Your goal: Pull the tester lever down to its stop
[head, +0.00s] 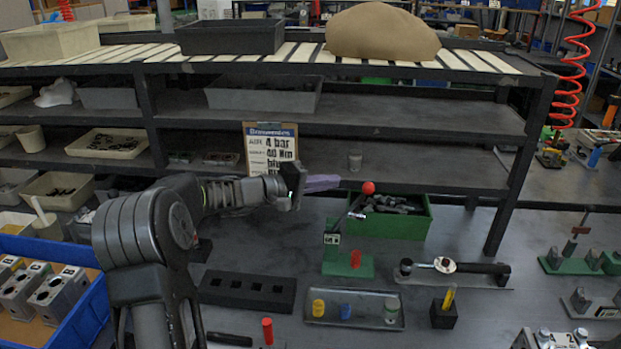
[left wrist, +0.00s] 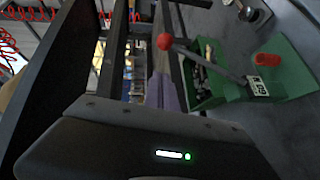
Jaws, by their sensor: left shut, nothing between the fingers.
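The tester is a green stand (head: 347,264) with a small label plate and a red cylinder on its base. Its lever (head: 352,207) slants up to the right and ends in a red ball knob (head: 368,188). My left gripper (head: 336,183) is shut and empty, its purple-grey fingers pointing right, just left of the knob in the picture. In the left wrist view the fingers (left wrist: 166,92) point up the picture, near the red knob (left wrist: 165,41); the lever (left wrist: 210,62) runs from it to the green tester (left wrist: 282,80). I cannot tell whether the fingers touch the knob. My right gripper is not in view.
A green bin (head: 408,222) of dark parts stands behind the tester. A dark shelf rack (head: 340,120) rises behind. In front are a grey tray (head: 352,320) with coloured pieces, a black holed block (head: 246,291) and a torque wrench (head: 455,268). A blue crate (head: 78,322) stands left.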

